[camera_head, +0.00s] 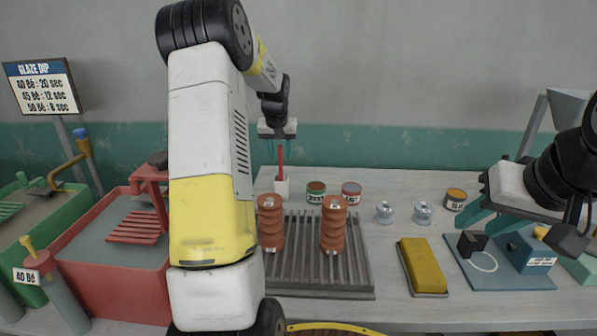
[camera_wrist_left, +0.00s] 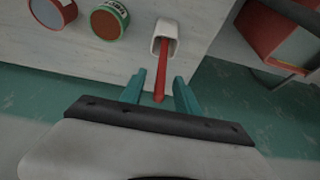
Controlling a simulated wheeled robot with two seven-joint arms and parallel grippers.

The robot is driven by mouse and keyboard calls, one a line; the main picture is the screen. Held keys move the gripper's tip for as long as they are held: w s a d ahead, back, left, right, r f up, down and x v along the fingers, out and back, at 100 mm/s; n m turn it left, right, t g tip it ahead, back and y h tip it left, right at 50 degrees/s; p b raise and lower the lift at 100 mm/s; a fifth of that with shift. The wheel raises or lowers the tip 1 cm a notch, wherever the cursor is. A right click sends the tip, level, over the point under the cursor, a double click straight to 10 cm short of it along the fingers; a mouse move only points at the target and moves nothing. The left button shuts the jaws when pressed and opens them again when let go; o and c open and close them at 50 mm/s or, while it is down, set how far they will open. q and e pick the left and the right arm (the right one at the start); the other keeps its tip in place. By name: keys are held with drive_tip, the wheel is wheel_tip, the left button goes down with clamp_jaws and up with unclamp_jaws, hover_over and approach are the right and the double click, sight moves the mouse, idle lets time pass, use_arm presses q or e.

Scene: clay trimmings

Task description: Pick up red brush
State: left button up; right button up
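The red brush (camera_head: 280,161) stands upright in a small white cup (camera_head: 282,188) at the back left of the table. My left gripper (camera_head: 278,145) is above the cup, its fingers pointing down around the brush handle's top. In the left wrist view, the red brush (camera_wrist_left: 161,85) reaches from the white cup (camera_wrist_left: 165,35) to between the teal fingers of my left gripper (camera_wrist_left: 160,93), with gaps on both sides. My right gripper (camera_head: 477,215) is at the right over the table, partly hidden; its finger opening is unclear.
Two small cans (camera_head: 316,191) (camera_head: 352,192) stand right of the cup. Stacked orange-brown pieces (camera_head: 334,225) stand on a slatted rack (camera_head: 300,265). A yellow sponge-like block (camera_head: 423,266) lies right of it. A red basin (camera_head: 110,262) is at the left.

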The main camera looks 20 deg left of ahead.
use_arm(q)
clamp_jaws()
idle(0.3)
